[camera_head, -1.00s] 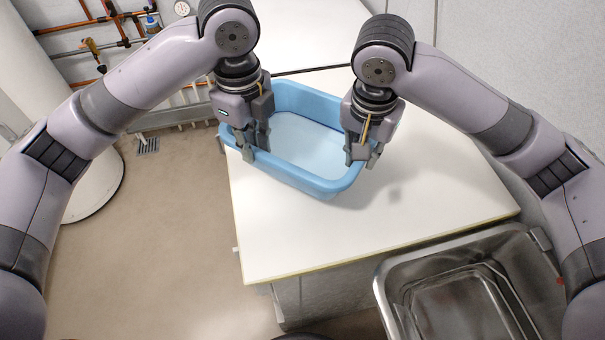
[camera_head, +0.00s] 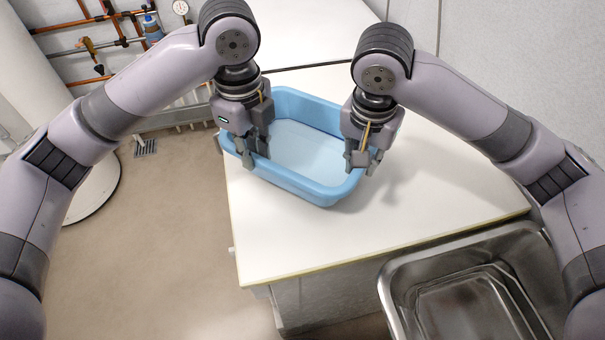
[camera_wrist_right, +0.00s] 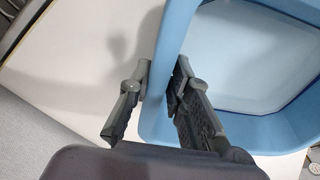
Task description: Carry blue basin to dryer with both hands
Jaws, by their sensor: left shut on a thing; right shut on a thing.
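The blue basin (camera_head: 305,153) is over the white worktop (camera_head: 300,235), near its left edge, and looks empty inside. My left gripper (camera_head: 250,160) is shut on the basin's left rim. My right gripper (camera_head: 362,160) is shut on the basin's right rim. In the right wrist view, the fingers of my right gripper (camera_wrist_right: 157,90) stand on both sides of the blue basin wall (camera_wrist_right: 170,55). A shadow lies on the worktop beside the basin; I cannot tell how far it is above the surface. I cannot identify a dryer in view.
A metal sink (camera_head: 465,290) is at the lower right. A second white top (camera_head: 310,35) lies behind the worktop. Copper pipes (camera_head: 85,25) and a gauge (camera_head: 181,7) are at the upper left. The floor (camera_head: 150,240) at the left is clear.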

